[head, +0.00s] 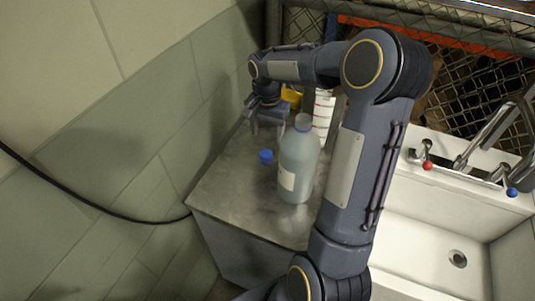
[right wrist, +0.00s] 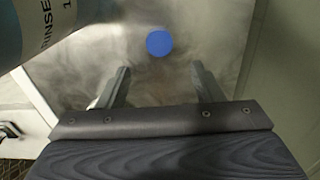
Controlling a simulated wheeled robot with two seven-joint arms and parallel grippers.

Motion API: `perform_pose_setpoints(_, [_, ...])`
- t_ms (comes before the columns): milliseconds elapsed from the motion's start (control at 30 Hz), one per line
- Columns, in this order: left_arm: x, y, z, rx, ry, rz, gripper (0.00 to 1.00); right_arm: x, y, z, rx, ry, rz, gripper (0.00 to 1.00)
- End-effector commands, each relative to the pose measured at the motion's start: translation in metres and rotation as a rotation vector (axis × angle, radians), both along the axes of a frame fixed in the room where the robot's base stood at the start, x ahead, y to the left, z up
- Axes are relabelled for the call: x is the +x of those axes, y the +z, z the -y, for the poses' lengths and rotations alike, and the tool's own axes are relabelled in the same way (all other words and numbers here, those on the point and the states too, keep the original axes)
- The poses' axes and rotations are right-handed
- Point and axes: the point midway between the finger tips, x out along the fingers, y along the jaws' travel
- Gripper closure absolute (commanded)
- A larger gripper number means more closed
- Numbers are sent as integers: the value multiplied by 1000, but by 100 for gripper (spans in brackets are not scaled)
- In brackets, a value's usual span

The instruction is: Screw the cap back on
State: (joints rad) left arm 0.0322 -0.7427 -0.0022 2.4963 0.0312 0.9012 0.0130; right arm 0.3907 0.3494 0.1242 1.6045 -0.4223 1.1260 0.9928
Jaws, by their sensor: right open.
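A blue cap (head: 265,156) lies on the grey metal counter, just left of a large translucent blue-grey bottle (head: 298,160). The bottle stands upright, its narrow neck facing up. My right gripper (head: 267,132) hangs behind the cap, left of the bottle's neck. In the right wrist view the gripper (right wrist: 160,68) is open with nothing between its fingers. The cap (right wrist: 159,43) shows just beyond the fingertips, apart from them. The bottle (right wrist: 50,22), with a label reading RINSE, is at the upper left there. My left gripper is not seen.
The counter (head: 228,185) has free room left of the bottle. A white container with red marks (head: 323,112) and a yellow item (head: 292,97) stand behind the bottle. A wall is at left; a white sink (head: 415,235) with taps is at right.

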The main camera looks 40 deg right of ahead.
Motion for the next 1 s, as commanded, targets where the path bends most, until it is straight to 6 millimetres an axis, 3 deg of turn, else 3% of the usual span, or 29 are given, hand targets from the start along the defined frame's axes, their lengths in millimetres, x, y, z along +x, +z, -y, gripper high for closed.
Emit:
perform_pose_setpoints(233, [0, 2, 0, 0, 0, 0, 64, -1, -24, -1, 1, 0, -3, 39])
perform_pose_setpoints(567, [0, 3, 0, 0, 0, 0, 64, -2, -29, -2, 2, 1, -3, 39])
perform_pose_setpoints(800, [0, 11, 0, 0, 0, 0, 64, -5, -63, -7, 2, 1, -4, 39])
perform_pose_setpoints(1000, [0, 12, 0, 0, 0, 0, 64, -4, -77, -7, 0, 2, -1, 39])
